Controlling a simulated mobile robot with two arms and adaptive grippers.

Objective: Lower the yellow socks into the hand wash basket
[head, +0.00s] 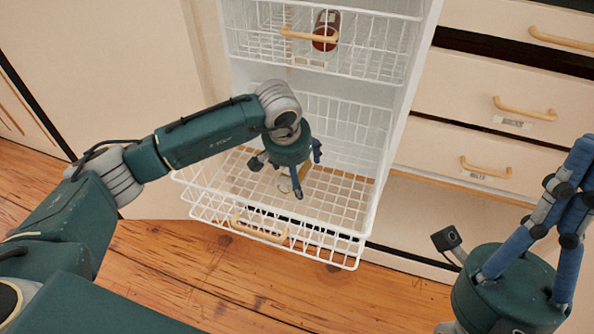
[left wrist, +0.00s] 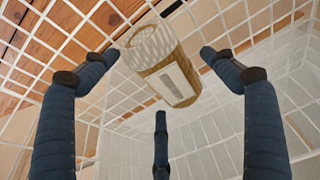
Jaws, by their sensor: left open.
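My left gripper (head: 289,172) is open, fingers pointing down into the pulled-out lower white wire basket (head: 340,200). In the left wrist view a rolled, yellowish-tan bundle (left wrist: 160,62) with a pale label band lies between the spread fingers, apart from them; it looks like the yellow socks. It appears to rest on the basket's wire floor, though contact is hard to tell. My right gripper (head: 515,190) is open and empty at the lower right. No basket label reading hand wash is legible.
An upper wire basket (head: 370,45) with a wooden handle holds a dark red item (head: 325,32). Drawers with wooden handles (head: 487,168) stand to the right. A cream panel (head: 110,90) stands at the left. The wooden floor (head: 200,270) in front is clear.

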